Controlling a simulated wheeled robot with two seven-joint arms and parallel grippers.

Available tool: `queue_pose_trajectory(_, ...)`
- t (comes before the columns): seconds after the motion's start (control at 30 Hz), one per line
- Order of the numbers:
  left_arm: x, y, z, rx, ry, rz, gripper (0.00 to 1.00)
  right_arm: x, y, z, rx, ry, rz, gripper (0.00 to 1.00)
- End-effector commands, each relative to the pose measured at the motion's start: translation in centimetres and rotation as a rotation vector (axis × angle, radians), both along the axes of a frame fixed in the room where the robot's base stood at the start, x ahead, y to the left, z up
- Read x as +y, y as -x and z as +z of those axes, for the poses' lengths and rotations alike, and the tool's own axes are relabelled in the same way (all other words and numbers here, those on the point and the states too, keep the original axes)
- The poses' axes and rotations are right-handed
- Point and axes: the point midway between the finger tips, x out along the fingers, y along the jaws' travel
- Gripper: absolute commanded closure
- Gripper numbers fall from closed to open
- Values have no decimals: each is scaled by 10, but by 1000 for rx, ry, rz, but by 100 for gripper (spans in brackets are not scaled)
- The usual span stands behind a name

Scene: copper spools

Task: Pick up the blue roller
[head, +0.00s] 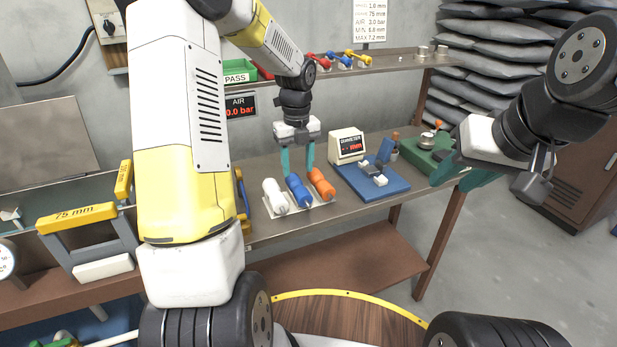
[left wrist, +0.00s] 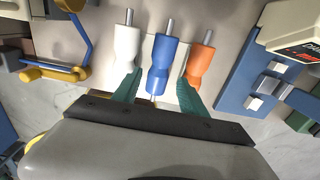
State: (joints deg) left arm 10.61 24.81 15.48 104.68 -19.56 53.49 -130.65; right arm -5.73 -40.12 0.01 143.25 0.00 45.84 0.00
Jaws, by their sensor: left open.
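The blue roller (head: 298,192) lies on a pale plate (head: 327,203) on the bench, between a white roller (head: 275,196) and an orange roller (head: 321,184). In the left wrist view the blue roller (left wrist: 158,66) sits mid-frame, its metal shaft pointing up the picture. My left gripper (head: 297,170) is open and points down above the rollers. In the left wrist view its teal fingertips (left wrist: 160,78) lie to either side of the blue roller, with a gap each side. The left fingertip overlaps the white roller's lower end. My right gripper (head: 463,172) is open and empty, away at the right.
A blue fixture (head: 385,185) and a white display box (head: 347,145) stand right of the rollers. A grey frame with yellow bars (head: 77,217) stands at the left. A shelf (head: 385,67) with small coloured parts runs behind. My left arm hides part of the bench.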

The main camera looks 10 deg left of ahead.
Motion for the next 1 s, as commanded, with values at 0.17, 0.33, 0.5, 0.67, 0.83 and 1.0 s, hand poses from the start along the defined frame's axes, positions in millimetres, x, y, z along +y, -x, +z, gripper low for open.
queue_pose_trajectory(0.17,-1,1,-21,4,0,0,50,0,0,0,0,0,0,64)
queue_pose_trajectory(0.33,0,-2,-47,4,1,2,50,0,0,0,0,0,0,64)
queue_pose_trajectory(0.5,0,-3,-64,1,0,3,50,0,0,0,0,0,0,64)
queue_pose_trajectory(0.67,0,-3,-66,0,0,4,50,0,0,0,0,0,0,64)
queue_pose_trajectory(0.83,0,-3,-66,-1,1,4,66,0,0,0,0,0,0,64)
queue_pose_trajectory(1.0,0,-3,-66,-1,0,4,99,0,0,0,0,0,0,64)
